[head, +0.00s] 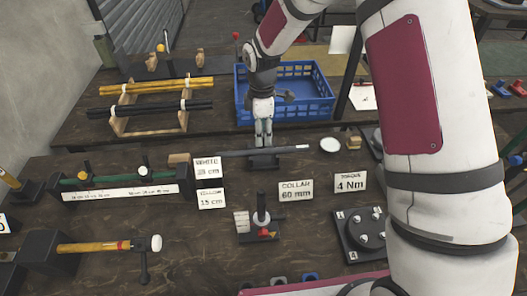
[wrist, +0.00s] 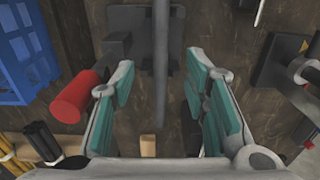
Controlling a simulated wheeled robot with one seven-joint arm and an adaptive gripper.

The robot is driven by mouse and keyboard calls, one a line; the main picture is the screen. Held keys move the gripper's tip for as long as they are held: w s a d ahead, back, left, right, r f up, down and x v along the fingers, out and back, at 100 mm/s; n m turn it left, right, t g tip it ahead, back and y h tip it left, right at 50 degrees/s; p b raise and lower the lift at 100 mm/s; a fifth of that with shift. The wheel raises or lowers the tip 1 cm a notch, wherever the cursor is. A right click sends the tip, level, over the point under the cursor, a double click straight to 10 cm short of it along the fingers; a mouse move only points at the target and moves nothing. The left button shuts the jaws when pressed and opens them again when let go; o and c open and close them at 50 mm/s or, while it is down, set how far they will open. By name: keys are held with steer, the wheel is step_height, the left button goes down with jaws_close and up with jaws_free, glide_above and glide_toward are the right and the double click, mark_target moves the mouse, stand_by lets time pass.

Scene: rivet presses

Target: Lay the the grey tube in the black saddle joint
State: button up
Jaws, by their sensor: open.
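The grey tube (head: 235,153) lies level across the black saddle joint (head: 263,164) at the middle of the bench. It has a pale right end. In the wrist view the tube (wrist: 161,55) runs up the picture across the saddle's dark block (wrist: 140,18). My gripper (head: 264,145) points down over the tube at the saddle. In the wrist view its teal-padded fingers (wrist: 162,95) are apart, one on each side of the tube, with gaps visible. The tube's underside and its contact with the saddle are hidden, so I cannot tell how fully it is seated.
A red cylinder (wrist: 82,95) on a black arm is close beside the left finger. A blue crate (head: 310,112) and a wooden rack (head: 121,128) with yellow and black tubes stand behind. A small black press (head: 262,225) and label cards (head: 296,190) are in front.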

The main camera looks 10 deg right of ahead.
mark_target(263, 150)
steer(key=shift+d+f+p, duration=0.15)
steer(key=shift+f+p, duration=0.55)
steer(key=shift+f, duration=2.95)
jaws_close()
